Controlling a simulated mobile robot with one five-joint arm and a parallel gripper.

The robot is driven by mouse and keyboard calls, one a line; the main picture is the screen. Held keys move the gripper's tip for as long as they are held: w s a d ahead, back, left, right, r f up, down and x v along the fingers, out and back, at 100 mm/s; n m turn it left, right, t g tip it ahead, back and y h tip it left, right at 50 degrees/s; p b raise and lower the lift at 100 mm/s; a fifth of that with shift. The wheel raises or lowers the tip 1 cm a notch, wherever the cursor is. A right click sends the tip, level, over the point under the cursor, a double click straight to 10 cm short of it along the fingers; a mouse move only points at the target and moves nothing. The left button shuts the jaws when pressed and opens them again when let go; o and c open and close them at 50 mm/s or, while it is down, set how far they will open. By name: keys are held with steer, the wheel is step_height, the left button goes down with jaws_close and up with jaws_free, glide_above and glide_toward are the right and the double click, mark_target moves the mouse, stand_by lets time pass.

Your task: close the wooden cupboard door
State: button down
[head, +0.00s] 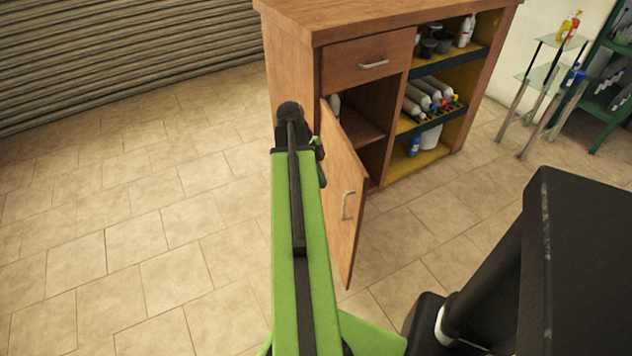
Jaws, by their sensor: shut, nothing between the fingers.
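The wooden cupboard (292,85) stands at the top middle of the head view. Its door (346,185), with a metal handle (348,205), stands wide open and swings out toward me. Behind it the dark compartment (365,115) with a shelf is exposed. My green arm reaches up the middle of the view and covers part of the door's left side. A small part of my gripper (319,160) shows past the arm's end, close to the door's hinge side. It is shut and empty; its fingertips are mostly hidden, and I cannot tell whether it touches the door.
A closed drawer (368,62) is above the compartment. Open shelves (440,75) with bottles and tubs are to its right. A glass stand (545,82) and a green rack (605,95) stand at far right. The tiled floor (130,220) at left is clear.

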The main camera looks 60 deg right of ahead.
steer(key=shift+s+d+f+b, duration=0.2)
steer(key=shift+s+f, duration=0.3)
steer(key=shift+s, duration=0.35)
steer(key=shift+s+d+f+b, duration=0.1)
steer(key=shift+s+f+b, duration=0.3)
steer(key=shift+s, duration=0.45)
steer(key=shift+s+d+f+b, duration=0.1)
steer(key=shift+s+f+b, duration=0.05)
steer(key=shift+s+f, duration=0.6)
steer(key=shift+s+r, duration=0.1)
steer(key=shift+r, duration=0.05)
